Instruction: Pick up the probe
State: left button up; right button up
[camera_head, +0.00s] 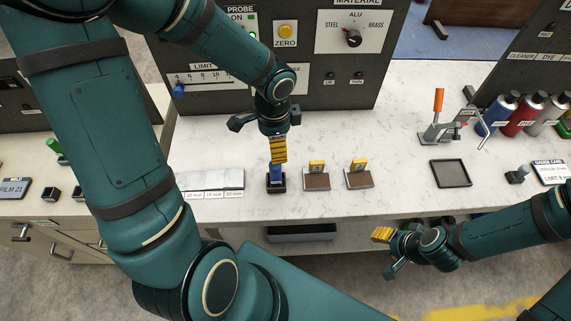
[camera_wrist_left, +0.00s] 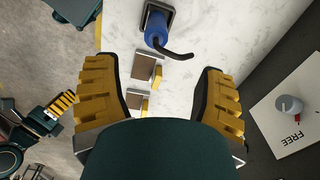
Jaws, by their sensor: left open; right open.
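The probe is a blue cylinder (camera_head: 276,174) with a black cable, standing in a small black holder (camera_head: 276,187) on the white counter. In the left wrist view the probe (camera_wrist_left: 157,28) shows beyond my left fingertips, with its cable curving to the right. My left gripper (camera_head: 278,152) is over the probe in the head view, hiding its upper part. In the left wrist view my left gripper (camera_wrist_left: 158,75) is wide open, with nothing between its yellow pads. My right gripper (camera_head: 386,253) is open and empty, in front of the counter's edge.
Two brown blocks with yellow tops (camera_head: 317,177) (camera_head: 358,175) stand right of the holder. White labelled plates (camera_head: 212,180) lie left of it. A grey control panel (camera_head: 330,80) rises behind. A black tray (camera_head: 450,173) and an orange-handled clamp (camera_head: 438,110) are farther right.

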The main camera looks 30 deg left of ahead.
aim_at(276, 173)
pick_arm(q)
jog(key=f, duration=0.3)
jog(key=f+b, duration=0.1)
jog(key=f, duration=0.2)
jog(key=f+b, duration=0.1)
jog(key=f, duration=0.2)
jog(key=shift+s, duration=0.3)
notch_tip(276, 173, down, 4)
jog(key=shift+f+b, duration=0.2)
jog(key=shift+b, duration=0.7)
grip_shut()
